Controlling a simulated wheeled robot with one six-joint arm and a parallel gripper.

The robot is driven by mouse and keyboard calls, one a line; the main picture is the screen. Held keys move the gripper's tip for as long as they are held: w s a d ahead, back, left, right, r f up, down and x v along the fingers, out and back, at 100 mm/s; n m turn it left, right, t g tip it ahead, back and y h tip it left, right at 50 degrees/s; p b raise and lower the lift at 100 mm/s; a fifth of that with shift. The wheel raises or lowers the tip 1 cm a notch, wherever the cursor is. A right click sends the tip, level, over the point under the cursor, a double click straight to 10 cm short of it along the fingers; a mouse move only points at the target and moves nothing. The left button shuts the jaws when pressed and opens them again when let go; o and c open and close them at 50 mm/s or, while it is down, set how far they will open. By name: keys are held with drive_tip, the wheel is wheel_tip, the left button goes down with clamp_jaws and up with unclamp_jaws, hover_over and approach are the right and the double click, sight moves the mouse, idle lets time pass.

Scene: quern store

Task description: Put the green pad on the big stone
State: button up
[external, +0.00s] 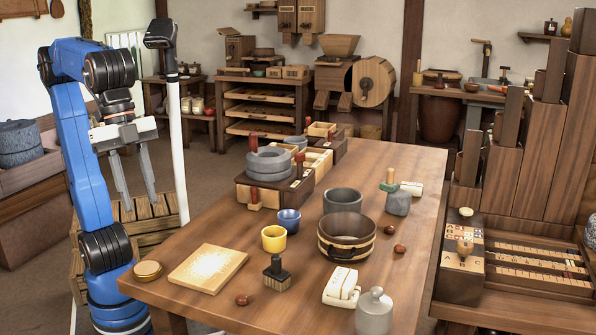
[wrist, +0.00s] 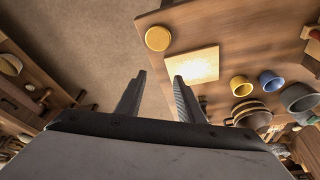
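A green pad with an upright wooden handle (external: 388,187) is at the right part of the table in the external view. It is at the upper left of a rough grey stone (external: 398,204); I cannot tell whether it rests on it or stands behind it. A stack of large round grey millstones (external: 268,163) sits on a dark wooden base farther back. Which stone is the big one is not certain. My gripper (external: 140,202) is open and empty, pointing down left of the table. In the wrist view my gripper (wrist: 160,76) shows parted fingers over the floor.
On the table (external: 215,230) are a pale board (external: 208,268), a yellow cup (external: 274,239), a blue cup (external: 289,222), a grey pot (external: 342,200), a banded wooden tub (external: 346,238), a brush (external: 276,272) and a knobbed grey weight (external: 374,312). The table's right back is clear.

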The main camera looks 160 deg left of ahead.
drive_tip(key=s+d+f+m, duration=0.2)
drive_tip(key=s+d+f, duration=0.4)
drive_tip(key=s+f, duration=0.2)
drive_tip(key=s+d+f+m+t+h, duration=0.1)
drive_tip(key=s+d+f, duration=0.6)
drive_tip(key=s+f, duration=0.1)
drive_tip(key=shift+s+d+f+m+t, duration=0.15)
drive_tip(key=shift+s+f+m+t, duration=0.2)
drive_tip(key=shift+f, duration=0.45)
drive_tip(key=shift+o, duration=0.6)
drive_tip(key=shift+w, duration=0.1)
